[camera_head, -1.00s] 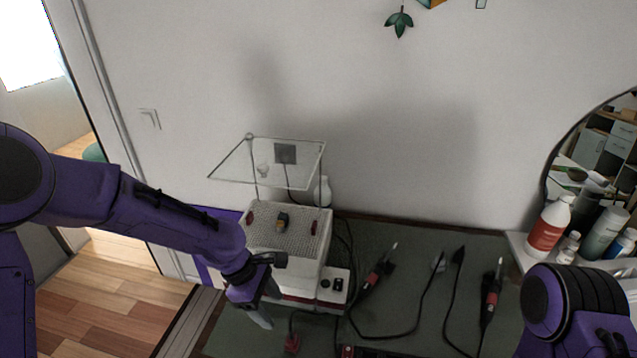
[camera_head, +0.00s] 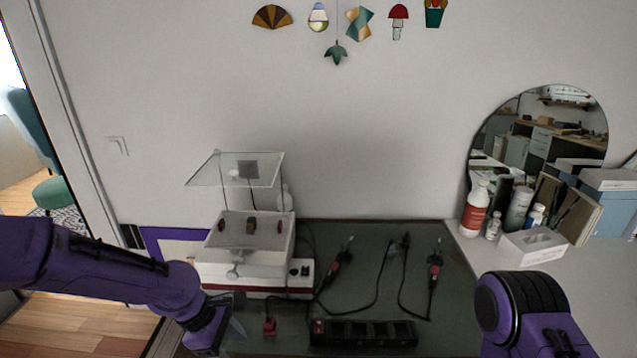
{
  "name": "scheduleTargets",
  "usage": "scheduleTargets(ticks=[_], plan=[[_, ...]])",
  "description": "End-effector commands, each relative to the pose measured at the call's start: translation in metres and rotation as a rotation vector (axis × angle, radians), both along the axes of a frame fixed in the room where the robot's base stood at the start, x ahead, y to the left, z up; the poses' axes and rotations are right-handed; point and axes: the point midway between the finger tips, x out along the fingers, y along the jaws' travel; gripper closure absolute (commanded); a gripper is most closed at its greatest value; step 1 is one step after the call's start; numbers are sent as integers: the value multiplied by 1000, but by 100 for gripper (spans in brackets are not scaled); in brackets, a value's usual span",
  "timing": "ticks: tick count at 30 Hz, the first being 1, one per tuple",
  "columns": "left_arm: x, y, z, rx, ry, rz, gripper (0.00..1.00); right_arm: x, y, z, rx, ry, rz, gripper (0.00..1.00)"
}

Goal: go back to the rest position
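My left gripper (camera_head: 222,340) hangs at the lower left, in front of the white machine, with its dark fingers pointing down and to the right. I cannot make out the gap between its fingers, and I see nothing held in it. My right arm (camera_head: 525,312) shows only as a dark and purple joint at the lower right. Its gripper is out of the picture.
A white machine (camera_head: 225,268) with a raised clear lid (camera_head: 235,170) stands on the dark green mat (camera_head: 375,285). Two red-handled tools (camera_head: 435,270) with cables and a black power strip (camera_head: 365,334) lie on the mat. Bottles (camera_head: 475,208) and a tissue box (camera_head: 532,246) stand at right.

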Motion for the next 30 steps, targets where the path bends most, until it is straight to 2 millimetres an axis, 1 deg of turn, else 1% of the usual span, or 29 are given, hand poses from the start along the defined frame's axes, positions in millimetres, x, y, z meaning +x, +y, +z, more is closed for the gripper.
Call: scheduleTargets(ticks=[8, 13, 17, 20, 22, 23, 24, 26, 27, 29, 30], plan=[[27, 2, 0, 19, -206, -68, 39, 1, 0, 0, 0, -1, 0, 57], [44, 8, -4, 77, -377, -120, 39, 1, 0, 0, 0, -1, 0, 57], [49, 18, -20, 171, -506, -178, 39, 0, 0, -1, -1, -1, 0, 57], [42, 32, -45, 288, -592, -242, 39, 1, 0, -4, -1, -1, 0, 57], [27, 47, -72, 402, -636, -312, 39, 0, 0, -7, -1, -1, 0, 57], [16, 55, -86, 462, -647, -349, 39, 1, 0, -9, -1, -1, 0, 57], [-4, 67, -107, 548, -652, -412, 39, 1, 0, -12, -1, -1, 0, 57], [-45, 87, -140, 681, -628, -523, 39, 1, 0, -17, -1, -1, 0, 57], [-74, 99, -157, 752, -599, -596, 39, 1, 0, -20, 0, -1, 0, 57], [-118, 113, -178, 817, -540, -686, 39, 1, 0, -24, -1, -1, 0, 57], [-145, 118, -189, 833, -497, -729, 39, 1, 0, -26, -1, -1, 0, 57]])
